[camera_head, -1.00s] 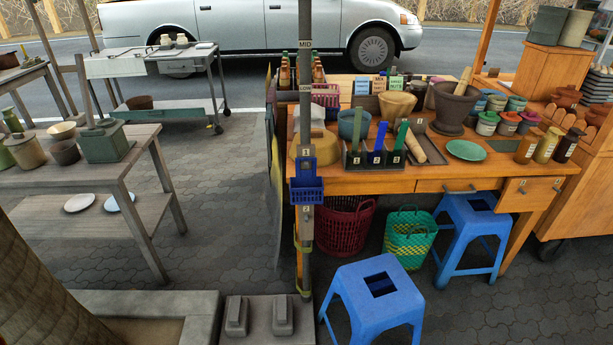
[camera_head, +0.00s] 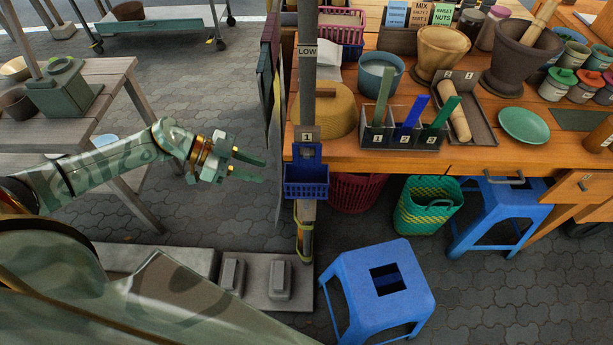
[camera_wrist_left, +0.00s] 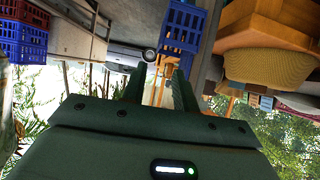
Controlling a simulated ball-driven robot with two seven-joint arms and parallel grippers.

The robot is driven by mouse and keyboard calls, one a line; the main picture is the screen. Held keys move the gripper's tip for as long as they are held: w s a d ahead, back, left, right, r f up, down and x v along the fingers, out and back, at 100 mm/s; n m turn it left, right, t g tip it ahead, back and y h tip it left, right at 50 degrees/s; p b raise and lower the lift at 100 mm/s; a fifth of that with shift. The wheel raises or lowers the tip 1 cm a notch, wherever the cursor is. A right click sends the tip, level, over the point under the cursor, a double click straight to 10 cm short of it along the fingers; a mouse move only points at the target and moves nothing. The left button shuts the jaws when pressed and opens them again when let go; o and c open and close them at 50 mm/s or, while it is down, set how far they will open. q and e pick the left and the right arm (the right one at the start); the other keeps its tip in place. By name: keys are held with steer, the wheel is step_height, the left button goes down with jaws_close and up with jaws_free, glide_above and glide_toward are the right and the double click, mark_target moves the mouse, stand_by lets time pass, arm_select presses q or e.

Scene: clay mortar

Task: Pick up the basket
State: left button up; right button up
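A small blue slatted basket (camera_head: 306,182) hangs on the grey pole at the front left corner of the wooden table, under a tag marked 1. It also shows at the top of the left wrist view (camera_wrist_left: 182,27). My left gripper (camera_head: 264,171) is just left of the basket, apart from it, fingers pointing toward it. Its fingers are spread and empty; in the left wrist view the gap (camera_wrist_left: 159,88) lies below the basket. A dark red basket (camera_head: 357,192) and a green woven basket (camera_head: 428,207) stand under the table. My right gripper is not in view.
The pole (camera_head: 308,90) rises behind the hanging basket, with hanging panels (camera_head: 272,90) to its left. A blue stool (camera_head: 378,290) stands in front. A grey side table (camera_head: 105,95) is at left. Paving between it and the pole is clear.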

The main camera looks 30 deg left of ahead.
mark_target(297, 184)
arm_select(q)
steer(key=b+x, duration=0.1)
steer(key=x, duration=0.7)
steer(key=shift+d+f, duration=0.1)
steer(key=b+x, duration=0.1)
steer(key=x, duration=0.4)
steer(key=shift+w+d+f+b, duration=0.1)
steer(key=shift+d+b, duration=0.05)
steer(key=shift+b, duration=0.25)
steer(key=shift+d, duration=0.1)
jaws_close()
